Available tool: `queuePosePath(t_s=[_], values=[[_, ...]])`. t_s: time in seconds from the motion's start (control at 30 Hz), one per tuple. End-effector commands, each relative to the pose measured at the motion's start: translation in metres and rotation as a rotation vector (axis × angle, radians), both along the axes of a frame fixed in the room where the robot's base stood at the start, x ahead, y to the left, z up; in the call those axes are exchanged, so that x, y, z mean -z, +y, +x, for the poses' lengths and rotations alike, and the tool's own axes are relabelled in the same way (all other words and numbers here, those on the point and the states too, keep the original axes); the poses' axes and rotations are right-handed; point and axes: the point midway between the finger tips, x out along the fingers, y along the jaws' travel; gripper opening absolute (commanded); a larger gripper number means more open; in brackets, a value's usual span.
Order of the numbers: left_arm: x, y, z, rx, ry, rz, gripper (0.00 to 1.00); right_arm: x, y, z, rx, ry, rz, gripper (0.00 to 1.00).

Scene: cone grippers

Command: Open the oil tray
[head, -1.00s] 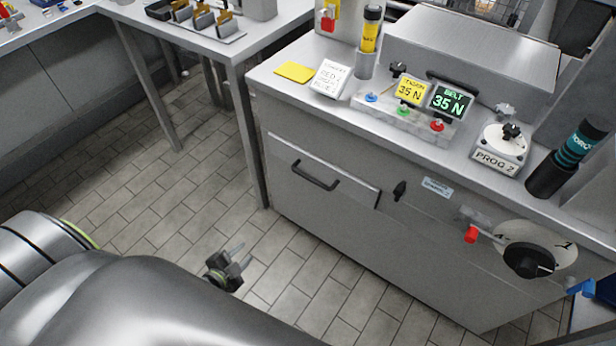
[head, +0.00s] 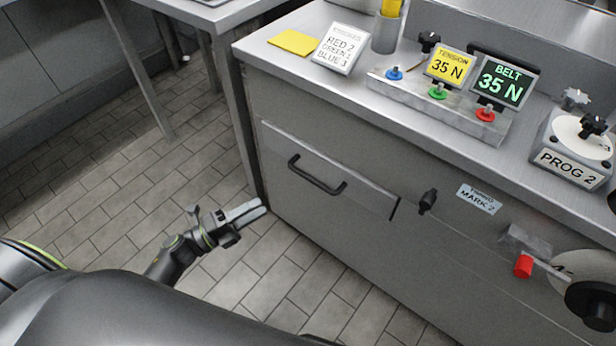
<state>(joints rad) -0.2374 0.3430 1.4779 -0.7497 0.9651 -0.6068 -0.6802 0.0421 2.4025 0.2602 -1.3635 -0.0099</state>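The cabinet's front has a flat grey panel (head: 290,200) with a black bar handle (head: 317,176); it looks like the oil tray's front and sits flush, shut. A black knob (head: 427,201) is just right of the panel. My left gripper (head: 262,206) is left of the handle and lower in the head view, over the floor and near the cabinet's left edge. It is apart from the handle and holds nothing that I can see. Its two pale fingers lie nearly in line from here, so their gap is unclear. My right gripper is not in view.
A red-tipped lever (head: 523,266) and a dial (head: 592,300) stick out of the cabinet front at the right. The worktop carries a code card (head: 341,48), displays (head: 501,86) and a PROG 2 unit (head: 575,150). A table leg (head: 236,120) stands left of the cabinet. Tiled floor in front is free.

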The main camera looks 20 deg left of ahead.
Motion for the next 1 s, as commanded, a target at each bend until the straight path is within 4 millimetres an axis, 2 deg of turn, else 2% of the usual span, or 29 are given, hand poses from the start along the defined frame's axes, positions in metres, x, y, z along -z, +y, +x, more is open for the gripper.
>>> queuePosePath(t_s=[0.4,0.6,0.8,1.0], values=[[-0.017,-0.062,0.067,-0.002,-0.001,-0.006,0.34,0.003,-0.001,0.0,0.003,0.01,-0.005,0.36],[-0.023,-0.087,0.094,-0.002,0.001,-0.005,0.34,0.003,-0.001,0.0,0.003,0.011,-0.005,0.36],[-0.026,-0.1,0.109,-0.002,0.001,-0.003,0.34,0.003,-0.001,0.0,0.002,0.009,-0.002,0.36],[-0.026,-0.103,0.112,-0.002,0.003,-0.003,0.34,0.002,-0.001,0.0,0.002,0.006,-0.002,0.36]])
